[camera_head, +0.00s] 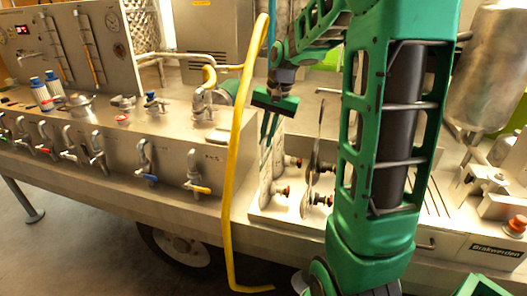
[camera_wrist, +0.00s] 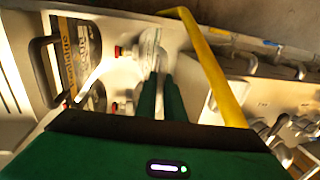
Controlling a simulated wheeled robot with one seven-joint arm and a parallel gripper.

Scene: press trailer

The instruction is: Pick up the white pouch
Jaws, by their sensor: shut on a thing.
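My gripper (camera_head: 268,136) points down over the tray at the right end of the long steel bench. In the wrist view, its two green fingers (camera_wrist: 162,78) are close together, shut on a thin pale strip between them. This strip appears to be the white pouch (camera_wrist: 160,98), seen edge-on. In the head view, a pale flat upright shape (camera_head: 266,178) stands below the fingers. I cannot tell whether it is the pouch or a fixed plate. The fingers and palm hide much of what is held.
A bent yellow pipe (camera_head: 239,150) stands close left of my gripper, also in the wrist view (camera_wrist: 212,70). Red-tipped valves and upright discs (camera_head: 310,165) lie just right. Several coloured taps line the bench front. A black-handled panel (camera_wrist: 75,60) is at left in the wrist view.

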